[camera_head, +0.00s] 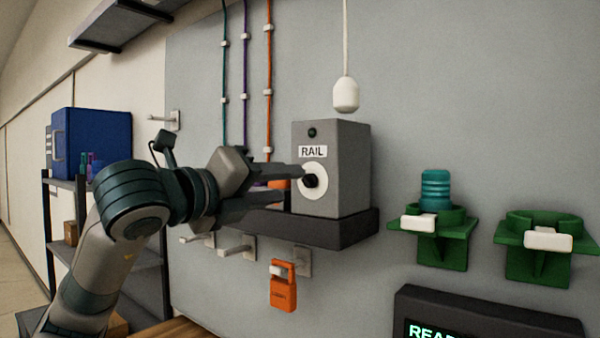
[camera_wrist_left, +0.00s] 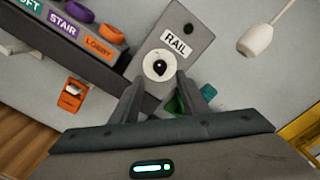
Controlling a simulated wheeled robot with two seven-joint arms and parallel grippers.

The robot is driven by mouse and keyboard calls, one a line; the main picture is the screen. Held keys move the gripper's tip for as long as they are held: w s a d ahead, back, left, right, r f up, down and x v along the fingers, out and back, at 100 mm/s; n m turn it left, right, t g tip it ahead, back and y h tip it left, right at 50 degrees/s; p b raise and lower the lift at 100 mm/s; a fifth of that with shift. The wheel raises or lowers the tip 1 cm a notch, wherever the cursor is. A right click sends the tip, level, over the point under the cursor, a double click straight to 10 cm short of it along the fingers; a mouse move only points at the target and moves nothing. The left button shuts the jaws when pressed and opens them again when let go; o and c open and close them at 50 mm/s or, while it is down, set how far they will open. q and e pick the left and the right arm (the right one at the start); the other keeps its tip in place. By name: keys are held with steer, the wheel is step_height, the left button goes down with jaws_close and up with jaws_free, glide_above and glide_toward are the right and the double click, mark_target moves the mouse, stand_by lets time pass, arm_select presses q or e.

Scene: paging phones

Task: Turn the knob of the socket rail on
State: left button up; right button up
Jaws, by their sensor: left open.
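The socket rail is a grey box (camera_head: 345,168) labelled RAIL, standing on a dark shelf in the head view; it also shows in the left wrist view (camera_wrist_left: 196,32). Its black knob (camera_head: 310,181) sits on a white round dial, and the knob shows in the left wrist view (camera_wrist_left: 159,67) too. A dark round spot (camera_head: 312,132) is above the label. My left gripper (camera_head: 296,183) is open, its fingertips close to the dial on either side of the knob; in the left wrist view (camera_wrist_left: 158,88) the knob lies just beyond the tips. I cannot tell whether they touch.
The dark shelf (camera_head: 340,232) carries the box. A white pendant (camera_head: 346,94) hangs above it. An orange tag (camera_head: 284,290) hangs below. Green brackets (camera_head: 545,240) are on the wall to the right, one holding a teal cylinder (camera_head: 435,190). Labelled coils lie left in the wrist view.

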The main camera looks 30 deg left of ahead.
mark_target(305, 182)
arm_select(q)
steer(key=w+p, duration=0.1)
steer(key=w, duration=0.3)
steer(key=shift+w+d+r+p, duration=0.1)
steer(key=shift+d+p, duration=0.05)
steer(key=shift+p, duration=0.2)
steer(key=shift+w+d, duration=0.1)
steer(key=shift+w, duration=0.7)
jaws_close()
